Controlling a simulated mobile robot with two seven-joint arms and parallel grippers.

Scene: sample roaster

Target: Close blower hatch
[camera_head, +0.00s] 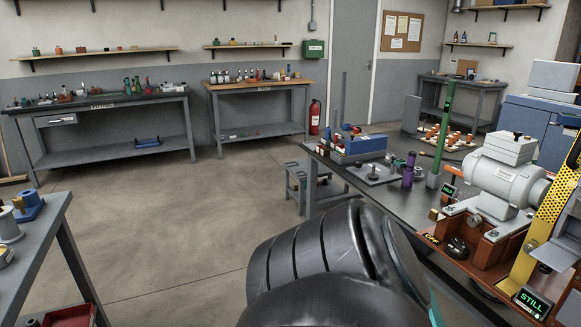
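A machine with a light grey motor-like housing (503,180) stands on a reddish-brown base (470,250) on the bench at the right. A black knob (458,246) beside a yellow OFF label sits on the base. A display (532,303) reads STILL at the lower right. A grey plate (557,257) juts out beside a yellow perforated strip (557,207) at the right edge. I cannot tell for sure which part is the blower hatch, or whether it is open. My black arm fills the lower middle; neither gripper shows.
The dark bench (395,195) carries a blue box (358,149), a purple cylinder (409,170) and a green upright post (445,125) close to the machine. A grey table (38,250) stands at the left. The floor between is mostly clear.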

